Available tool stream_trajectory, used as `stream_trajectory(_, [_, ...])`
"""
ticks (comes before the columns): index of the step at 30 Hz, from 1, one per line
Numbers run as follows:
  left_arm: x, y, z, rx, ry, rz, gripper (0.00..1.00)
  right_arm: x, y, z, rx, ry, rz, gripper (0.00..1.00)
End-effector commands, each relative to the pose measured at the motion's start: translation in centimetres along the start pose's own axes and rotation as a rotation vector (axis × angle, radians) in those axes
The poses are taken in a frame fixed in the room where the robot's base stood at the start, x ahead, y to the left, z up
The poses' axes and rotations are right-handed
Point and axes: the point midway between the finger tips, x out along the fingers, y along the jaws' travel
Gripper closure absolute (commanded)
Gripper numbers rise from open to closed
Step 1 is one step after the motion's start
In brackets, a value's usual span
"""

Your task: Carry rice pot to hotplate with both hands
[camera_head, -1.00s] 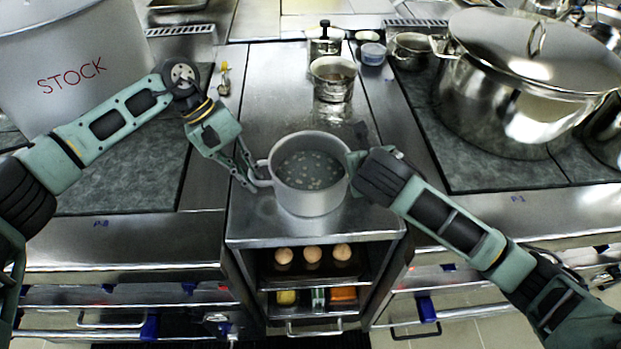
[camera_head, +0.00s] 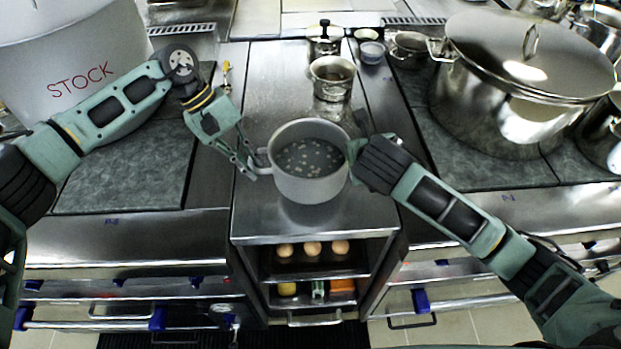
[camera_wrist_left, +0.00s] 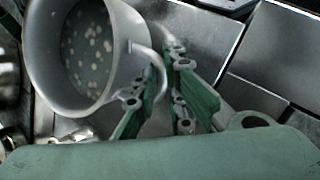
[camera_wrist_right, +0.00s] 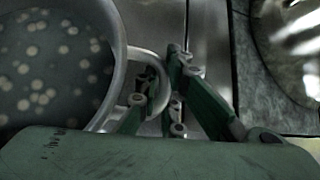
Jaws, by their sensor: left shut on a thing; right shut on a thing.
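The rice pot (camera_head: 309,188) is a grey metal pot of dark liquid with pale bits in it. It is held over the steel counter between my two arms. My left gripper (camera_head: 250,170) is shut on its left handle, and the loop handle (camera_wrist_left: 150,60) shows between the fingers in the left wrist view. My right gripper (camera_wrist_right: 165,90) is shut on the other handle; its fingers are largely hidden in the head view. Dark hotplates lie on both sides, the left one (camera_head: 130,185) and the right one (camera_head: 480,165).
A large STOCK pot (camera_head: 75,60) stands on the left hotplate. A lidded steel stockpot (camera_head: 500,110) stands on the right hotplate. A small steel pot (camera_head: 331,80) is behind the rice pot. Eggs (camera_head: 312,249) sit on a shelf below. The front of the left hotplate is clear.

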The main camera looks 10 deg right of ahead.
Motion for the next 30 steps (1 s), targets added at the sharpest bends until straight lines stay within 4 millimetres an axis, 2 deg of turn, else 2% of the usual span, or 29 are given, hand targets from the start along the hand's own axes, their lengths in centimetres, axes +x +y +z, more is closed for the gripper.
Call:
stream_trajectory(1, [-0.4, -0.3, -0.5, -0.014, 0.011, 0.001, 1.00, 0.1, -0.6, 0.1, 0.004, 0.000, -0.016, 1.00])
stream_trajectory(17, [-0.6, -0.3, -0.3, -0.014, 0.011, 0.000, 1.00, -0.1, -0.7, 0.2, 0.004, -0.001, -0.018, 1.00])
stream_trajectory(23, [-1.1, -0.4, 0.8, -0.012, 0.010, 0.000, 1.00, -1.4, -0.9, 0.2, 0.004, -0.003, -0.017, 1.00])
stream_trajectory(30, [-2.1, -0.6, 3.0, -0.011, 0.010, 0.000, 1.00, -3.8, -1.3, 0.1, 0.005, -0.005, -0.017, 1.00])
